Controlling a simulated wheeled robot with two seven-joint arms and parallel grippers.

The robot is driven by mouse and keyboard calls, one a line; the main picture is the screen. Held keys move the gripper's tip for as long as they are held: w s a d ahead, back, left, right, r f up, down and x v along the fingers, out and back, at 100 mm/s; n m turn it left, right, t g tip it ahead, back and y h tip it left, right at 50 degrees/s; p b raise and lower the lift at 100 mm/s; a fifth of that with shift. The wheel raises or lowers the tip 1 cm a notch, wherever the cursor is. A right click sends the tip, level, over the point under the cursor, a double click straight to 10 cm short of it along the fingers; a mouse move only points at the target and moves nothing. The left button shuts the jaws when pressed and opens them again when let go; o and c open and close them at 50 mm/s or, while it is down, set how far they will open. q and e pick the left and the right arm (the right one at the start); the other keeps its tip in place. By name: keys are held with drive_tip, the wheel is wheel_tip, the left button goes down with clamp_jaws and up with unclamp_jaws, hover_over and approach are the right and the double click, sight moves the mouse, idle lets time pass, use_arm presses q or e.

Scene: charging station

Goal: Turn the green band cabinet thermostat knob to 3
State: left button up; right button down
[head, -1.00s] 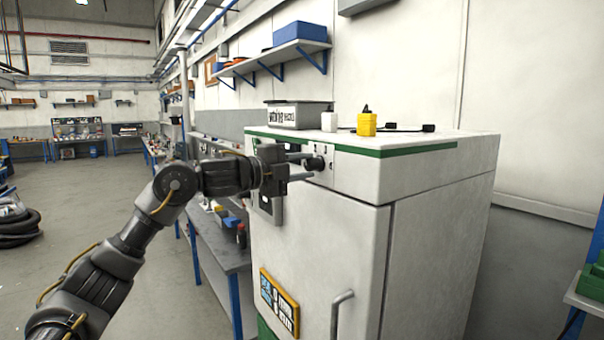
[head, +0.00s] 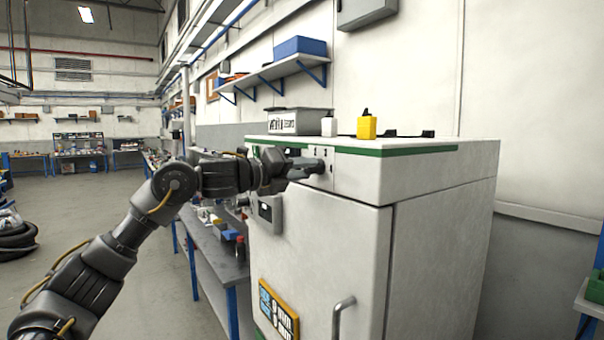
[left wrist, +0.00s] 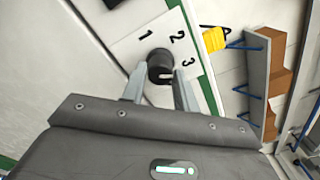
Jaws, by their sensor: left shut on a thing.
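The white cabinet (head: 440,220) has a green band (head: 400,151) along its top edge. The dark round thermostat knob (left wrist: 160,64) sits on a white plate (left wrist: 143,43) marked 1, 2 and 3 in the left wrist view. My left gripper (left wrist: 160,78) is shut on the knob, one finger on each side. In the head view my left gripper (head: 306,168) reaches the upper front of the cabinet and partly covers the knob. I cannot tell which number the knob points to. My right gripper is not in view.
A yellow item (head: 366,127), a white item (head: 328,126) and a grey bin (head: 297,121) stand on the cabinet top. A door handle (head: 338,315) sticks out lower down. A cluttered workbench (head: 215,258) stands left of the cabinet. The floor at left is mostly clear.

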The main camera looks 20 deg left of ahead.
use_arm(q)
drive_tip(key=shift+f+m, duration=0.1)
drive_tip(key=shift+m, duration=0.3)
drive_tip(key=o, duration=1)
drive_tip(key=shift+s+a+b, duration=0.25)
drive_tip(key=shift+b, duration=0.1)
drive_tip(key=shift+b+v, duration=1.95)
drive_tip(key=shift+v, duration=3.15)
